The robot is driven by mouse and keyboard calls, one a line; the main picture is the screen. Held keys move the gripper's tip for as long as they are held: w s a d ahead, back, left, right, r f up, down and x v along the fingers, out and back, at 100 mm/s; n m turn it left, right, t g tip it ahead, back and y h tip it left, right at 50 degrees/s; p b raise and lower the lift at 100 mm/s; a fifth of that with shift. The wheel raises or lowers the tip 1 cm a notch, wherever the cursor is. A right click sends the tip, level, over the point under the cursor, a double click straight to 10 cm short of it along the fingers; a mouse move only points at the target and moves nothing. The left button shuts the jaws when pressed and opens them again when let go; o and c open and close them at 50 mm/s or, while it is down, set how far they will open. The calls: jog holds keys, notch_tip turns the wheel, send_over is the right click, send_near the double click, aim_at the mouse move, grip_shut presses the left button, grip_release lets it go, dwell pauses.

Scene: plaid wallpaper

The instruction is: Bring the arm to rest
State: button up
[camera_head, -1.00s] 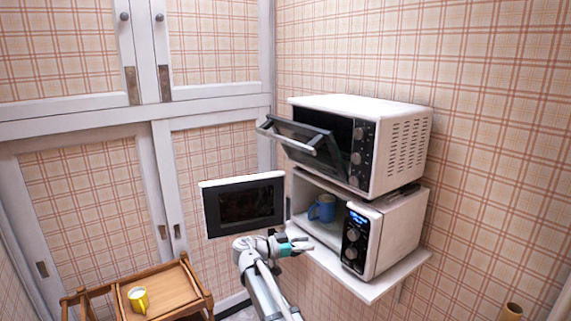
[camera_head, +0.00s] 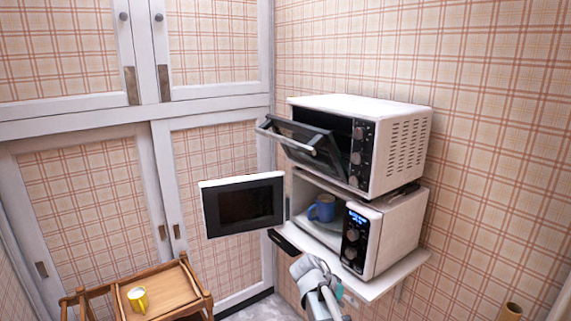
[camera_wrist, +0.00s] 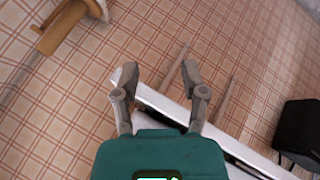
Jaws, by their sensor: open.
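My gripper (camera_wrist: 158,80) is open and empty in the wrist view, its two fingers apart with wallpaper and a white shelf edge beyond them. In the head view my arm is low in the middle, in front of the shelf, and the fingers are hard to make out there. The lower microwave (camera_head: 395,235) has its door (camera_head: 243,205) swung open to the left. A blue mug (camera_head: 321,208) stands inside it. My arm is apart from the mug and the door.
A toaster oven (camera_head: 400,150) with its door tilted part open sits on the microwave. Both are on a white wall shelf (camera_head: 375,290). A wooden cart (camera_head: 175,285) with a yellow mug (camera_head: 138,299) is at lower left. A brown tubular object (camera_head: 512,311) is at lower right.

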jog(key=s+f+n+y, duration=0.4)
jog(key=s+n+y, duration=0.2)
jog(key=s, duration=0.5)
jog(key=shift+a+f+g+y, duration=0.3)
jog(key=shift+g+y, duration=0.1)
jog(key=shift+y, duration=0.7)
jog(key=shift+w, duration=0.15)
dwell(0.6)
